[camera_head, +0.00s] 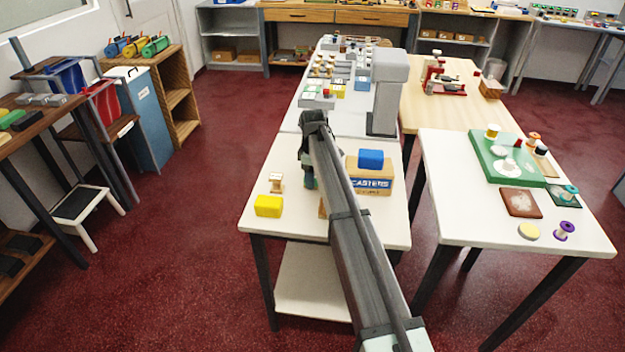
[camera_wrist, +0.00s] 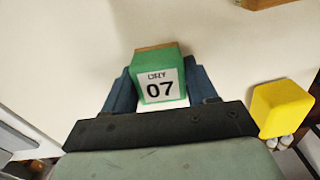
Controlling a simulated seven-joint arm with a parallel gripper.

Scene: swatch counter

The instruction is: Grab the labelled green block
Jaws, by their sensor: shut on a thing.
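The green block (camera_wrist: 160,75) shows in the wrist view with a white label reading "DRY 07" on its near face and a brown strip along its far edge. My gripper (camera_wrist: 163,84) has its blue fingers on either side of the block, shut on it. The white tabletop (camera_wrist: 60,60) lies behind the block; I cannot tell whether the block touches it. In the head view my gripper (camera_head: 309,181) is over the near white table, partly behind my arm, and the green block cannot be made out clearly there.
A yellow block (camera_head: 268,206) and a spool (camera_head: 276,183) are left of my gripper in the head view. A casters box (camera_head: 371,181) with a blue block (camera_head: 370,159) on top stands to the right. A tall grey device (camera_head: 386,95) stands behind.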

